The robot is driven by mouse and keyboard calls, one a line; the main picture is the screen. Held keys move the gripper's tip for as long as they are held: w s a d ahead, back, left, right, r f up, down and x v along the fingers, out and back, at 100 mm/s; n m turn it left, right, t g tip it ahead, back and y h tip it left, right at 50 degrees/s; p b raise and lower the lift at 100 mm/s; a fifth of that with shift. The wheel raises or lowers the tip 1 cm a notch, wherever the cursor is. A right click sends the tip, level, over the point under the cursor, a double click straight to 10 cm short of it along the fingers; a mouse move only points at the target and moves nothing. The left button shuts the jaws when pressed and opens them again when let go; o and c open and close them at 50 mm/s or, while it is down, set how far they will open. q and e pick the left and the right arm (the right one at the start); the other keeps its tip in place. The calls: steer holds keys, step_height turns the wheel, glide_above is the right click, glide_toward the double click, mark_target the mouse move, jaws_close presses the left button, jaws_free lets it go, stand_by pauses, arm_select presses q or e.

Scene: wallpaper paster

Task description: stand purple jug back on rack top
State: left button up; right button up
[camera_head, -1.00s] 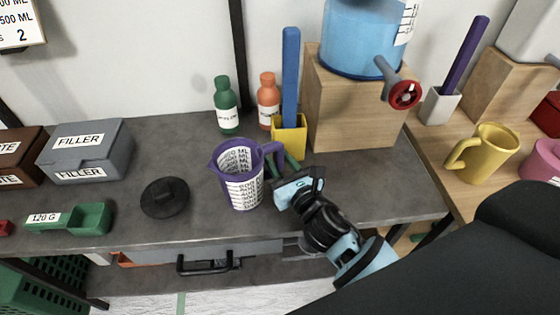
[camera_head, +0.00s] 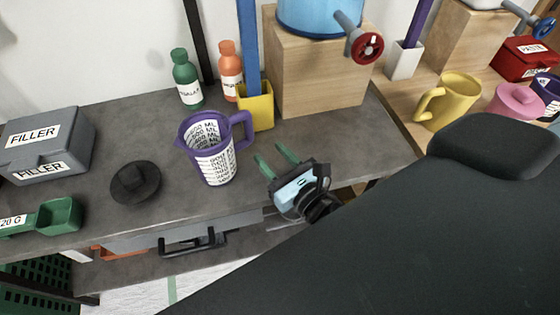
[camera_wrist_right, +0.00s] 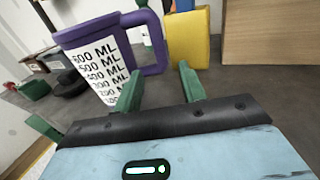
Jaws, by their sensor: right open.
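The purple jug (camera_head: 211,150) stands upright on the grey counter (camera_head: 110,215), its handle toward the right. It has a white measuring scale on its side and a purple rim. In the right wrist view the jug (camera_wrist_right: 98,60) is just beyond my fingers, toward the left, with its handle right of it. My right gripper (camera_head: 276,158) is open and empty, to the right of the jug and apart from it. Its green fingers (camera_wrist_right: 160,92) show in the right wrist view. My left gripper is not in view. I cannot make out which surface is the rack top.
A yellow holder (camera_head: 257,112) with a blue stick stands behind the jug. Green (camera_head: 187,80) and orange (camera_head: 230,72) bottles stand further back. A black lid (camera_head: 135,183) lies left of the jug. A wooden block (camera_head: 320,80) carries a blue tank. The grey filler box (camera_head: 50,145) is at left.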

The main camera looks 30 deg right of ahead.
steer(key=shift+s+d, duration=0.15)
steer(key=shift+s, duration=1.1)
stand_by(0.7)
